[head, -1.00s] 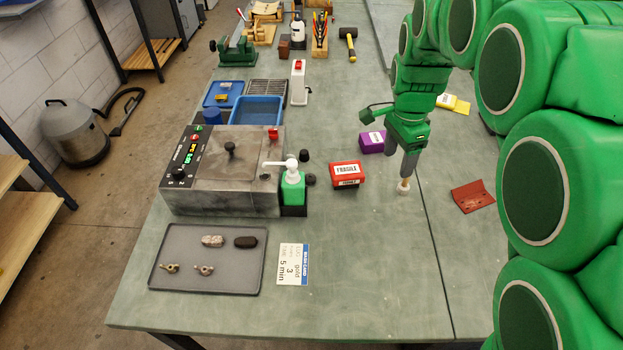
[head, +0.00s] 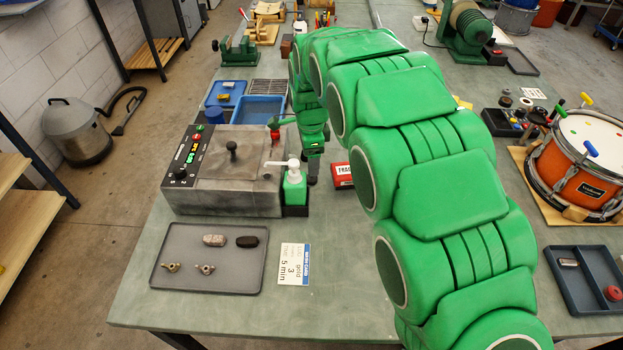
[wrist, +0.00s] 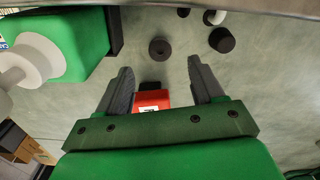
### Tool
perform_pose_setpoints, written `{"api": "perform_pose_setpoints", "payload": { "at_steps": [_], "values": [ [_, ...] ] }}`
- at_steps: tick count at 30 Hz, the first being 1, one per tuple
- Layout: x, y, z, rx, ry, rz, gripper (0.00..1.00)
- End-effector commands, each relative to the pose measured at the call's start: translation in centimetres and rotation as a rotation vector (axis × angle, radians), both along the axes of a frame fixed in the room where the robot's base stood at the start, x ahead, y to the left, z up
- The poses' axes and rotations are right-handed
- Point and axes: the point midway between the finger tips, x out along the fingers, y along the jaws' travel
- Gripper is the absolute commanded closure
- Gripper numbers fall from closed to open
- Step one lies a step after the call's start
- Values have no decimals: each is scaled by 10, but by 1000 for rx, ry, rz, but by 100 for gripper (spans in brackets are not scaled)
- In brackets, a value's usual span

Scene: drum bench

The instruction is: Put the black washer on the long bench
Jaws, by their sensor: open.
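A black washer (wrist: 160,49), a flat disc with a centre hole, lies on the long bench (head: 345,295), just beyond my fingertips in the wrist view. My gripper (wrist: 160,68) is open and empty above the bench, with the washer roughly in line between its fingers. In the head view my gripper (head: 312,178) is beside the green soap bottle, and the arm hides the washer there.
The green pump bottle (head: 294,188) stands close left of my gripper by the grey machine (head: 225,170). A red box (wrist: 152,102) lies near the fingers. A black knob-like piece (wrist: 222,40) sits beyond the right finger. A tray (head: 210,280) holds small parts.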

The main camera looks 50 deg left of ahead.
Motion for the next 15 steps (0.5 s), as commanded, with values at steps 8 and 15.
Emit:
{"api": "perform_pose_setpoints", "payload": {
  "at_steps": [8, 15],
  "values": [
    [0, -1, -20, -3, 2, 1, 33],
    [2, -1, -49, -1, 1, 2, 33]
  ]
}}
